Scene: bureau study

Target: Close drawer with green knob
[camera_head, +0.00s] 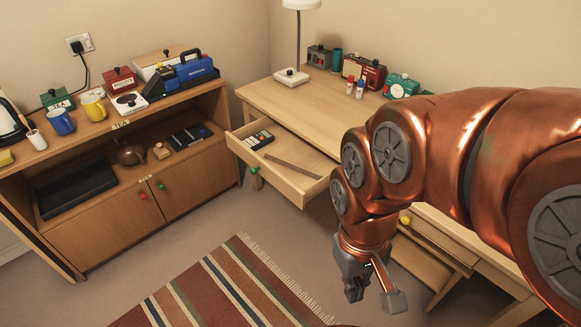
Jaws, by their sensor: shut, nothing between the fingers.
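The desk drawer (290,176) with the green knob (254,171) is pulled out from the left part of the wooden desk. A dark calculator-like object and a flat grey strip lie inside it. The knob is on the front panel, facing the lower left. My gripper (373,293) hangs low in front of the desk, to the right of and below the drawer in the picture. It is shut and empty, apart from the drawer and knob. My copper arm covers part of the desk and the drawer's right end.
A second drawer with a yellow knob (405,219) is partly hidden by my arm. A wooden cabinet (100,229) with red and green door knobs stands at left, loaded with objects. A striped rug (226,290) lies on open floor.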

